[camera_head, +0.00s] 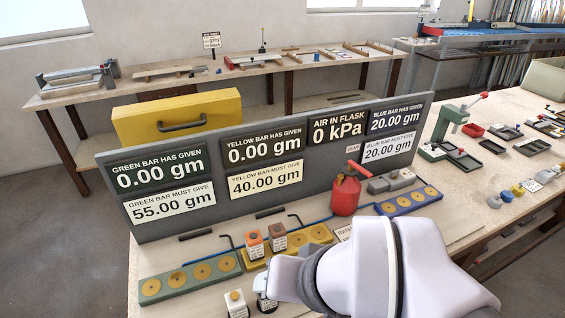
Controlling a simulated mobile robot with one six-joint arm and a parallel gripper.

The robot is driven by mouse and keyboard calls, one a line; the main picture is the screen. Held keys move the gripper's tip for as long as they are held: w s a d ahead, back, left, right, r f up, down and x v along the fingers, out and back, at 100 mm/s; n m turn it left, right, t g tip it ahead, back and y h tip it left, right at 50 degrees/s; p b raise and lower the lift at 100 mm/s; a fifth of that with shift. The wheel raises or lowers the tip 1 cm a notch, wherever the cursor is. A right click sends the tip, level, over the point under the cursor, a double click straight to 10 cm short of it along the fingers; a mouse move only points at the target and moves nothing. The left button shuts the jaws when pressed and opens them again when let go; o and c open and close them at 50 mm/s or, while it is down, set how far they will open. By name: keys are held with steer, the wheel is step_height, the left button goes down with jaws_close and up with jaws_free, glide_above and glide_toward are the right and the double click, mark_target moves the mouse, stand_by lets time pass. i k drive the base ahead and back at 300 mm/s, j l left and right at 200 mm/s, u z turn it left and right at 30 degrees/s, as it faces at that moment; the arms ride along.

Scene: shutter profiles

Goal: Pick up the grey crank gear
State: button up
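I cannot pick out the grey crank gear with certainty. Small grey parts (494,201) lie on the right-hand table beside yellow and blue pieces, but they are too small to name. My pale arm reaches in from the lower right over the near bench. My gripper (263,284) is at the arm's end, mostly hidden by the arm, close to small labelled blocks at the bench's front. Its fingers do not show clearly, so I cannot tell whether it holds anything.
A grey display panel (215,208) stands along the near bench (205,248). In front are a red can (345,194), a green tray (190,279) and a blue tray (409,200). A green press (452,122) stands on the right table. A rear bench (120,91) lines the wall.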

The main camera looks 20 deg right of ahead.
mark_target(386, 184)
steer(key=z, duration=1.3)
steer(key=i+l+u, duration=0.25)
steer(key=l+u, duration=0.2)
steer(key=i+l+u, duration=0.2)
steer(key=l+u, duration=0.25)
steer(key=i+l+u, duration=0.1)
steer(key=l+u, duration=0.8)
steer(key=k+l+u, duration=0.1)
steer(key=l+u, duration=0.35)
steer(key=l, duration=0.2)
